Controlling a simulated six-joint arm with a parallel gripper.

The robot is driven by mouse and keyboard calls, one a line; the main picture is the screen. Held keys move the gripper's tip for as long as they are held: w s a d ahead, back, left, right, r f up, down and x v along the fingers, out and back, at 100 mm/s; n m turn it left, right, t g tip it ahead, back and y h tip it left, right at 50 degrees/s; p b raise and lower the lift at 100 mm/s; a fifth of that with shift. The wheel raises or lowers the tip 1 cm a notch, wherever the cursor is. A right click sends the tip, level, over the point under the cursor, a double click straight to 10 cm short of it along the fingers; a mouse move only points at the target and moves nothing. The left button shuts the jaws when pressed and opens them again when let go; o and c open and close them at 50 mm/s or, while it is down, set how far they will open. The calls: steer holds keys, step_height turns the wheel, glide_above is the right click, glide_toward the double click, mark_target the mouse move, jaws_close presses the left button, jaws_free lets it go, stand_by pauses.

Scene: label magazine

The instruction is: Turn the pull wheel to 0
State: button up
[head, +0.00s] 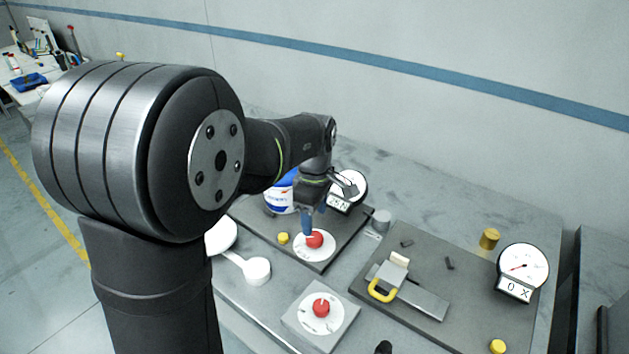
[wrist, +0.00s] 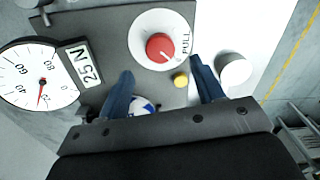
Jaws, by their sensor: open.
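The pull wheel is a white dial (wrist: 146,21) with a red knob (wrist: 160,47) and the word PULL on its rim. In the head view its red knob (head: 314,240) shows on the dark plate, close to my gripper. My gripper (wrist: 162,68) is open, with its two blue fingers apart and nothing between them. In the wrist view the knob lies ahead of the fingertips, between their lines; I cannot tell whether they touch it. In the head view the blue fingers (head: 307,221) are just above and left of the knob. A display (wrist: 83,63) reads 25 N.
A round gauge (wrist: 37,72) stands by the display. A yellow button (wrist: 181,80) is beside the wheel. A second red knob (head: 321,308) sits on a separate plate in front. A yellow handle (head: 382,291) and a gauge (head: 522,266) reading 0 X stand right.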

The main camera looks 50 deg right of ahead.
mark_target(315, 236)
step_height(315, 236, up, 11)
steer(key=shift+f, duration=0.15)
stand_by(0.7)
step_height(315, 236, down, 17)
steer(key=shift+f, duration=0.1)
stand_by(0.5)
steer(key=shift+f, duration=0.1)
steer(key=m, duration=0.4)
steer(key=shift+m, duration=0.4)
steer(key=m, duration=0.4)
steer(key=shift+m, duration=0.4)
steer(key=m, duration=0.4)
steer(key=shift+m, duration=2.5)
